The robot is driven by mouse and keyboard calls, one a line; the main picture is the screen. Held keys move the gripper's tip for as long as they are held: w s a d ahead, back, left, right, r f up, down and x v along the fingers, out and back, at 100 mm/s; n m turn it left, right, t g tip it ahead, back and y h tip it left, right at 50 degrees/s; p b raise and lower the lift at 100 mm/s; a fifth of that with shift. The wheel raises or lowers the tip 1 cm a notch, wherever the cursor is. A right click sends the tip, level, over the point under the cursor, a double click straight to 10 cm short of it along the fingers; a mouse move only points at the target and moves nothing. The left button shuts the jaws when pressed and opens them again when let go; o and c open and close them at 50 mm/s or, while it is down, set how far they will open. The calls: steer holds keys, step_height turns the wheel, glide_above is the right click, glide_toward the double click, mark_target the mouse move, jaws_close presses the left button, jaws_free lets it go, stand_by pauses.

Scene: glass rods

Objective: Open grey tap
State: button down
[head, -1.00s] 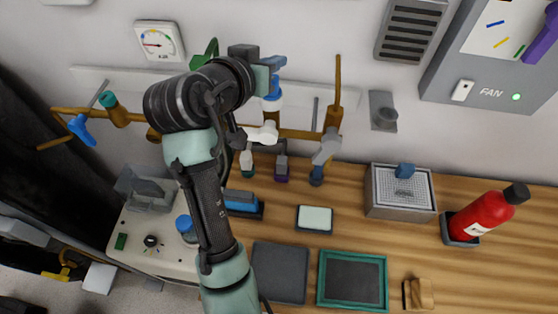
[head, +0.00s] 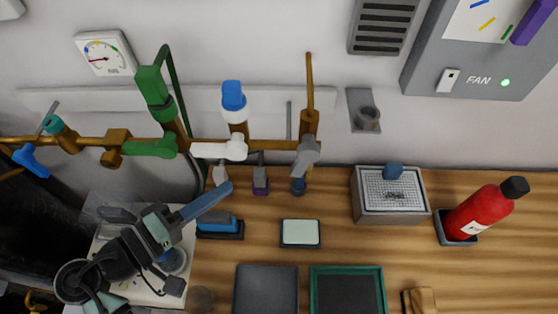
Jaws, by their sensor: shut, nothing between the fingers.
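The grey tap (head: 305,158) sits low on the upright brass pipe at the right end of the pipe run, with its lever slanting down and left. A blue-grey nozzle (head: 298,186) shows below it. My gripper (head: 226,188) is at lower left, well apart from the grey tap. Its blue-grey fingers are shut together with nothing between them, pointing up and right over the bench.
A white tap (head: 220,150), a green tap (head: 152,148) and a blue tap (head: 32,160) share the brass pipe. A gauge (head: 105,54) hangs above.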

mark_target(292, 169)
steer(key=s+d+p+x, duration=0.2)
steer(key=p+x, duration=0.2)
steer(key=x, duration=0.7)
steer(key=shift+w+d+f, duration=0.25)
steer(key=shift+d, duration=0.05)
steer(key=shift+f, duration=0.1)
steer(key=shift+d+f+n+h+b, duration=0.25)
steer(key=shift+f+b, duration=0.2)
steer(key=shift+b, duration=0.5)
steer(key=shift+d+f+n+t+h+b, duration=0.2)
steer(key=shift+n+t+h+b, duration=0.3)
steer(key=shift+b, duration=0.45)
steer(key=shift+d, duration=0.2)
